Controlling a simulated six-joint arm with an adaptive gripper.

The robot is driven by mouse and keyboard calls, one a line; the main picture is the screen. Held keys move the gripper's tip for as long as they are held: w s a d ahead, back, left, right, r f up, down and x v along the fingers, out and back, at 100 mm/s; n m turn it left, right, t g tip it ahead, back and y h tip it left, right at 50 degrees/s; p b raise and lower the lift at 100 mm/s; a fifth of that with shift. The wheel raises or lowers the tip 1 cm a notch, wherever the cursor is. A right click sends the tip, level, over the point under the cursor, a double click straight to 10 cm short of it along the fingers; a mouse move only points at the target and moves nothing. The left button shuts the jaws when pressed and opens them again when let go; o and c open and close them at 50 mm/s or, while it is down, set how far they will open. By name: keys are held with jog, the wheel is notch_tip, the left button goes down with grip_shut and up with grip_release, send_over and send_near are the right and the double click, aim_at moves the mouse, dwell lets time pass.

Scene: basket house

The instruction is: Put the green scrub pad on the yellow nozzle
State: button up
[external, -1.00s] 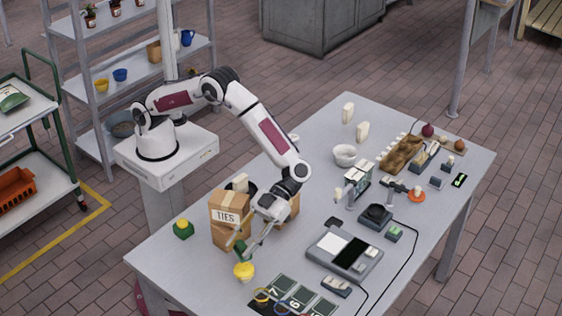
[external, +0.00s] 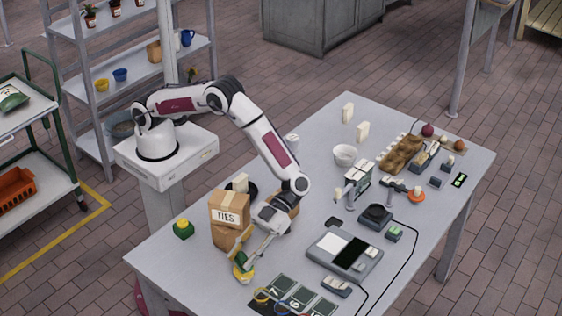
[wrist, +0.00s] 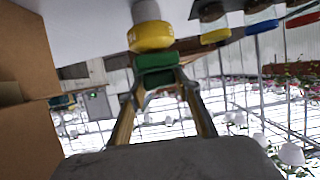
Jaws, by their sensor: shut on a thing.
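My gripper (external: 241,262) points down and to the left, shut on the green scrub pad. In the wrist view the green scrub pad (wrist: 156,64) sits between the two fingertips. The yellow nozzle (external: 244,276) stands on the table near its front left edge, right at the fingertips. In the wrist view, where the table is at the top, the yellow nozzle (wrist: 151,37) has a pale part on its table side, and the pad lies directly against or over its free end. I cannot tell whether they touch. The fingers partly hide the pad in the external view.
Stacked cardboard boxes labelled TIES (external: 228,210) stand close beside my gripper. A green block with a yellow top (external: 183,229) is left of them. Dark numbered panels (external: 291,294) with coloured rings lie right of the nozzle. A grey device (external: 344,253) is farther right.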

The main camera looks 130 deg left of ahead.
jog(key=shift+f, duration=0.2)
jog(key=o, duration=1)
jog(key=shift+r, duration=0.2)
jog(key=v, duration=1.2)
